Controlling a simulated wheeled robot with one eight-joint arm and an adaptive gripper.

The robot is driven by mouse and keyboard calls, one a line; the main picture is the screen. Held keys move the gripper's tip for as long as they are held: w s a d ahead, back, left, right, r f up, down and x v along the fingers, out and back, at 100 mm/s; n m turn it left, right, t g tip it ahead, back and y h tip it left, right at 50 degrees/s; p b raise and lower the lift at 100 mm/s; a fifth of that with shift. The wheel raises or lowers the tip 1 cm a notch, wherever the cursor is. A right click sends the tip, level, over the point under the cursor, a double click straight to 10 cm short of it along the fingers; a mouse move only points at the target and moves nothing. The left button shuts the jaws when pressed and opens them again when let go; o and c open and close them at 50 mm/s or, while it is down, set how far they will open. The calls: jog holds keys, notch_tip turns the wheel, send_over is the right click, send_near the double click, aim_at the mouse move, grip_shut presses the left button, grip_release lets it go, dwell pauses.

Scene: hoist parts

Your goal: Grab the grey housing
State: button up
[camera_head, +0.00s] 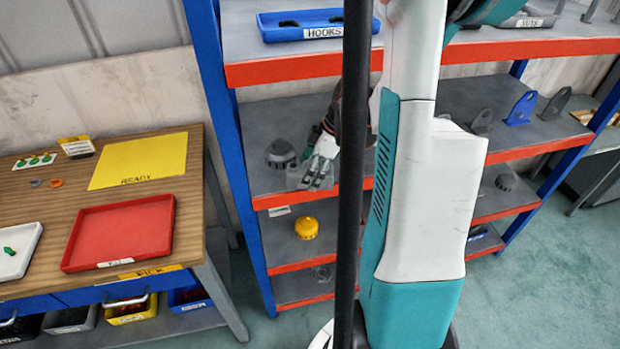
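A dark grey rounded housing (280,153) with a small knob on top stands upright on the second shelf of the rack, at its left end. Another dark grey rounded part (507,182), similar in shape, is on a lower shelf to the right. My gripper (312,178) is at the front edge of the second shelf, just right of and in front of the left housing. They look apart. Its fingers are small and blurred here, so their opening is unclear. My arm hides the middle of the shelves.
The shelf rack has blue posts and red front edges (285,68). A yellow housing (307,228) sits on the shelf below. Grey and blue brackets (521,108) stand at the right. A wooden table (190,215) with a red tray (120,232) is at the left.

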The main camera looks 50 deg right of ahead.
jog(key=c, duration=1.6)
jog(key=shift+o, duration=0.2)
